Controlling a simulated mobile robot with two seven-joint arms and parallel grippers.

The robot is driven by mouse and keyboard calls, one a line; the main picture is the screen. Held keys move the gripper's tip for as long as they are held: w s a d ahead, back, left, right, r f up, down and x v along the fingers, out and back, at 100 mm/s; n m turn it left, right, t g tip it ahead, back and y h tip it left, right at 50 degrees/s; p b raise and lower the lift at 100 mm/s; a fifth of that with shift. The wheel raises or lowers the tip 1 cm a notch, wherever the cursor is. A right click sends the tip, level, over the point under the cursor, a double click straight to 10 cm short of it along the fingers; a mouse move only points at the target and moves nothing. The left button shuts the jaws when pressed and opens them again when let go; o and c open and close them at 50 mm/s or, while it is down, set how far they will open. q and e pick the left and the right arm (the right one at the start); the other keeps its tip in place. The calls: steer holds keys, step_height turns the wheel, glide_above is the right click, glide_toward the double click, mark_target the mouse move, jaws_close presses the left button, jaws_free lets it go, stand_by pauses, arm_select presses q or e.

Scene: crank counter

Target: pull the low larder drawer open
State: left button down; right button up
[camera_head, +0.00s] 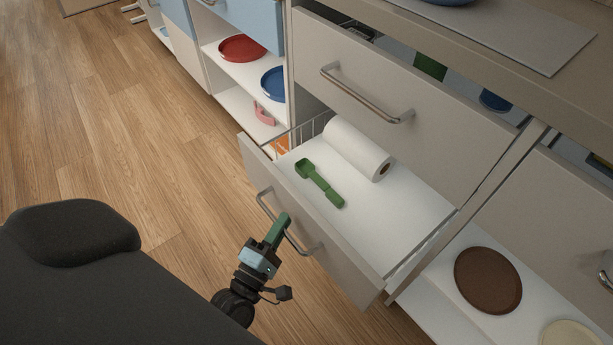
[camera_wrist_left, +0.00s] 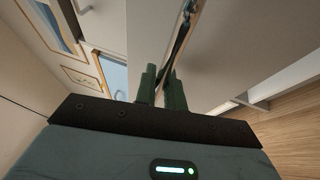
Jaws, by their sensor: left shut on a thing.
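The low larder drawer (camera_head: 330,258) is pulled out from the cabinet, with its white floor well exposed. A white paper roll (camera_head: 350,148) and a green scoop (camera_head: 318,184) lie inside it. The drawer's bar handle (camera_head: 303,248) runs along its pale front. My left gripper (camera_head: 283,222) is at this handle, its green fingers shut on it. The fingers also show in the left wrist view (camera_wrist_left: 162,88), where the grasp itself is hard to make out. My right gripper is not in view.
An upper drawer (camera_head: 400,120) with its own bar handle stands slightly open above. Open shelves with a red plate (camera_head: 242,48) and a blue plate (camera_head: 273,84) are behind. A brown plate (camera_head: 488,280) sits on a low shelf at right. Wood floor (camera_head: 130,130) is clear at left.

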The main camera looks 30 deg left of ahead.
arm_select(q)
steer(key=s+a+p, duration=0.1)
steer(key=s+a, duration=0.2)
steer(key=s, duration=0.5)
steer(key=shift+s, duration=0.2)
steer(key=c, duration=1.5)
jaws_free()
steer(key=shift+c, duration=0.2)
steer(key=shift+o, duration=0.2)
steer(key=s+f, duration=0.1)
steer(key=s, duration=0.6)
steer(key=shift+s+d+f, duration=0.2)
steer(key=shift+s, duration=0.15)
